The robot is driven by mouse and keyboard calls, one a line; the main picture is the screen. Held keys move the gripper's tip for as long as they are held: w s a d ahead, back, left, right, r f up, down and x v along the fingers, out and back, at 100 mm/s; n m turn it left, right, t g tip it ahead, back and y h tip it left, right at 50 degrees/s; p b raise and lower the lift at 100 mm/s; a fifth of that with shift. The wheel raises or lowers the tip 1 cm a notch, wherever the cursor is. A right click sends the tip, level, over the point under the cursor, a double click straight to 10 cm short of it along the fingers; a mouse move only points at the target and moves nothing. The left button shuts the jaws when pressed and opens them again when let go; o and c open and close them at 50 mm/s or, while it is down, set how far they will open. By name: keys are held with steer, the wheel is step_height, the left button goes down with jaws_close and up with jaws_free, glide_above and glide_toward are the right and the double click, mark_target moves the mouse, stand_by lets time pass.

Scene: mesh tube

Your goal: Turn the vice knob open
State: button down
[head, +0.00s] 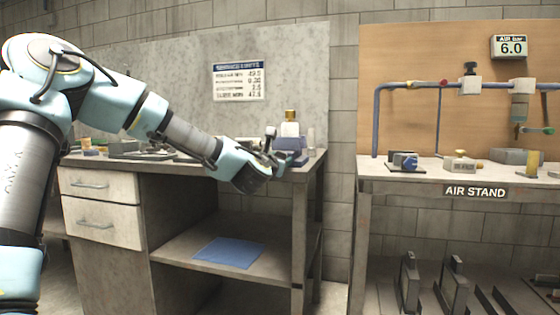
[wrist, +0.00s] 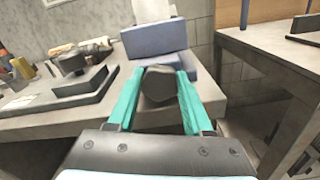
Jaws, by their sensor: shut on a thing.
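The vice (head: 291,143) is a blue-purple block on the right end of the workbench top. It shows in the wrist view (wrist: 153,40) just beyond my fingers. The vice knob (wrist: 158,86) is a dark grey rounded piece on its near side. My gripper (wrist: 160,76) has its two teal fingers on either side of the knob, shut on it. In the head view my gripper (head: 272,160) is at the bench's front right corner, and it hides the knob there.
The workbench (head: 318,160) has drawers at left and a lower shelf with a blue sheet (head: 229,252). A dark tray (wrist: 80,90) and small items lie left of the vice. A gap separates the bench from the air stand (head: 430,178) at right.

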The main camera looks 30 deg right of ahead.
stand_by(0.4)
steer(key=shift+c, duration=1.5)
jaws_free()
steer(key=p+v, duration=0.2)
steer(key=v, duration=0.8)
steer(key=shift+s+a+p, duration=0.25)
steer(key=shift+s+p, duration=0.05)
steer(key=shift+p, duration=0.05)
